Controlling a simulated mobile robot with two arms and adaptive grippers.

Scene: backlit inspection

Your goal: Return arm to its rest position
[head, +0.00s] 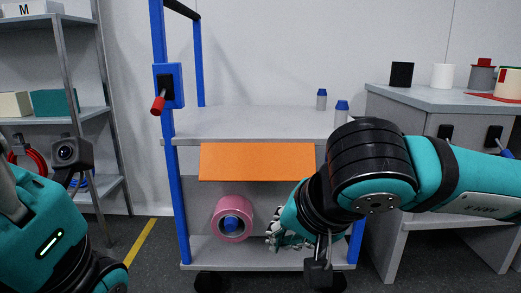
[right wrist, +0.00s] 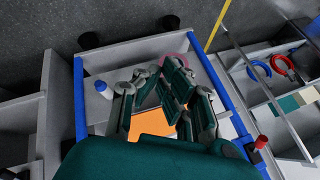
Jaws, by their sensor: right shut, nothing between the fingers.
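My right arm reaches in from the right in the head view, bent in front of the blue-and-grey cart (head: 260,120). My right gripper (head: 281,240) points down and left at the cart's lower part, partly hidden by my wrist. In the right wrist view the gripper (right wrist: 162,80) is shut with nothing between its fingers. Part of my left arm shows at the left edge of the head view, but its fingers are not visible.
A pink roll with a blue core (head: 232,219) is on the cart's lower shelf, left of my right gripper. An orange panel (head: 257,162) hangs above. Two small blue-capped bottles, one bottle (head: 321,99) and another (head: 341,113), stand on top. A side counter (head: 430,97) is behind my right arm.

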